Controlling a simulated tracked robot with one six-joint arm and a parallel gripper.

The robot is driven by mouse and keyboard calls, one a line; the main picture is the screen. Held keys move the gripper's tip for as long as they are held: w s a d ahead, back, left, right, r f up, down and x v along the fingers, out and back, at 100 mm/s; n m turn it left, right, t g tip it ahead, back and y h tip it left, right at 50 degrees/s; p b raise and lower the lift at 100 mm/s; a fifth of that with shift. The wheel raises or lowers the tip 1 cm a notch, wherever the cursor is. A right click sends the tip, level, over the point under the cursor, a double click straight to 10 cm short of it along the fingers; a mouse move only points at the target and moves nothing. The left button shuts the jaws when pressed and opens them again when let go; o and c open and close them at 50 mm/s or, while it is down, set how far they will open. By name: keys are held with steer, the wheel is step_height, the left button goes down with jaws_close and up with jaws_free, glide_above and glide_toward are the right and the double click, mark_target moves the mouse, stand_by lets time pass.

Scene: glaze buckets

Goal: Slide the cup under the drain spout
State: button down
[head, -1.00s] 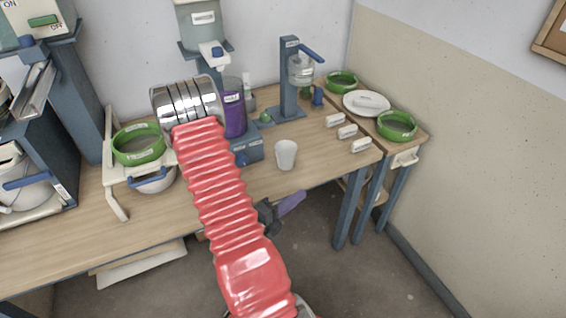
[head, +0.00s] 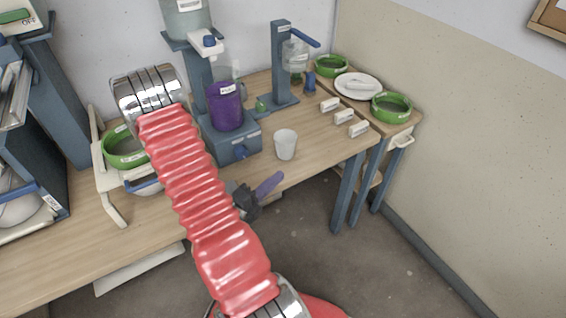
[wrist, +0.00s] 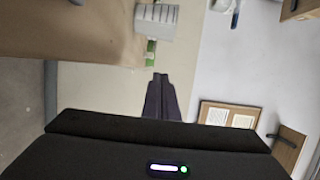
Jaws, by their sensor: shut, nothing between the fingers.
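The white cup (head: 285,145) stands upright on the wooden table near its front edge, in the head view. To its left, a purple bucket (head: 226,106) sits on a blue-grey stand (head: 232,143). A small blue fitting (head: 241,153) on the stand's front looks like the drain spout; the cup is apart from it, to its right. My gripper (head: 279,177) is shut and empty, with purplish fingers, by the table's front edge just in front of the cup. In the wrist view its dark shut fingers (wrist: 158,80) point away from the cup, which is not seen there.
A second blue stand (head: 281,65) with a clear container rises behind the cup. Several white blocks (head: 344,116) lie to the right.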

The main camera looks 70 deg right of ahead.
mark_target(283, 149)
steer(key=shift+x, duration=4.9)
steer(key=shift+w+d, duration=0.1)
steer(key=shift+d, duration=0.15)
steer(key=shift+w+d, duration=0.5)
steer(key=shift+w, duration=0.2)
steer(key=shift+w+d, duration=0.5)
steer(key=shift+w, duration=0.2)
steer(key=shift+w+d, duration=1.15)
steer(key=shift+w, duration=0.3)
steer(key=shift+s+a, duration=0.1)
